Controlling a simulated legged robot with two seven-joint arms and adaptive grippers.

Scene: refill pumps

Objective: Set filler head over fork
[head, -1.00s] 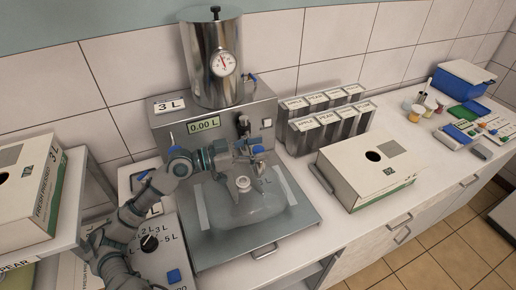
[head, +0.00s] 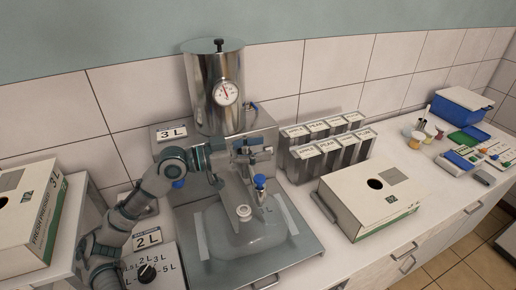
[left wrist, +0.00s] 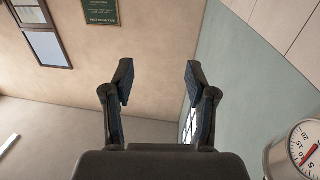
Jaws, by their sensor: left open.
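The steel filler machine (head: 262,128) stands behind a steel tray (head: 300,252). A clear bag (head: 265,232) with a white spout (head: 244,213) lies on the tray. A small blue-topped metal piece (head: 260,183) stands above and right of the spout; I cannot tell for sure whether it is the filler head. The fork cannot be made out clearly. My left gripper (head: 262,146) is in front of the machine's face, above the blue-topped piece. Its fingers are apart and empty in the left wrist view (left wrist: 158,82). My right gripper is not in view.
A steel tank (head: 214,85) with a gauge (head: 226,92) tops the machine. Labelled tins (head: 330,155) and a white carton (head: 368,200) stand to the right. Another carton (head: 28,215) is at the left, with a dial box (head: 150,268) near my arm.

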